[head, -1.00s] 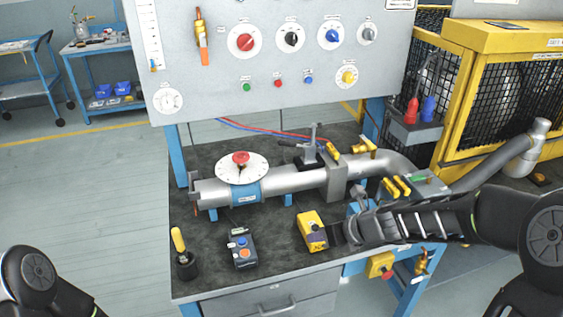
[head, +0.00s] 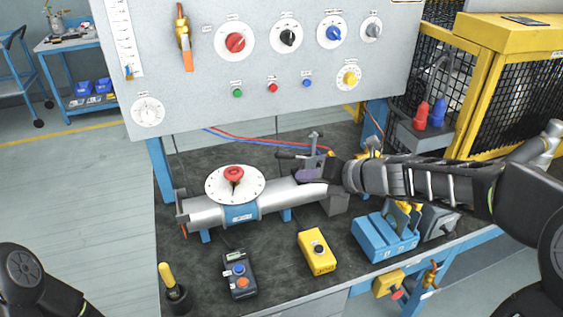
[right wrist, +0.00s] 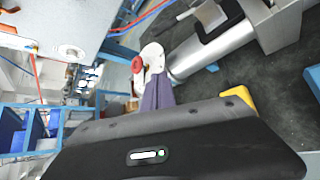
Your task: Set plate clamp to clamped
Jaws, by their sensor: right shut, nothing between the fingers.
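The plate clamp (head: 313,142) is a small grey metal toggle clamp with an upright post and a dark bar reaching left. It stands behind the silver pipe (head: 282,196), near the square grey plate block (head: 336,203). My right gripper (head: 304,174) is shut and empty, its purple fingers in front of the clamp and over the pipe. I cannot tell whether they touch the clamp; my wrist hides its lower right part. The shut fingers also show in the right wrist view (right wrist: 157,95), with the pipe (right wrist: 212,48) beside them. My left gripper is out of view.
A white dial with a red knob (head: 233,181) sits on the pipe to the left. A yellow button box (head: 317,254), a grey button box (head: 239,275) and a blue block (head: 383,238) stand in front. The control panel (head: 200,85) rises behind.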

